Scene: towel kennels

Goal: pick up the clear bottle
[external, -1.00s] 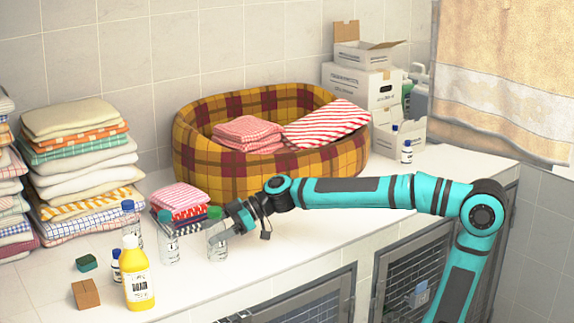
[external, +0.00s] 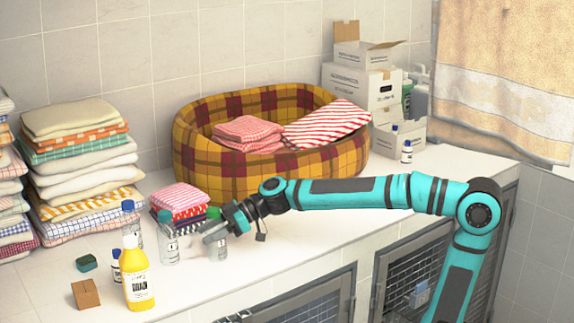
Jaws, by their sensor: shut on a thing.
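Several clear bottles with white labels stand on the white counter. My gripper (external: 211,232) reaches in from the right and is shut on the clear bottle with the green cap (external: 216,252). Its fingers hide the middle of that bottle; the cap shows above them and the lower part below. The bottle looks upright at counter level; I cannot tell whether its base touches the counter. Another clear bottle with a darker cap (external: 168,246) stands just left of my gripper.
A small folded towel stack (external: 178,197) lies close behind my gripper. The plaid basket (external: 235,175) with towels stands at the back. Tall towel stacks (external: 85,180) fill the left. A green sponge (external: 87,262) and a brown block (external: 86,293) lie at front left. The counter's front right is clear.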

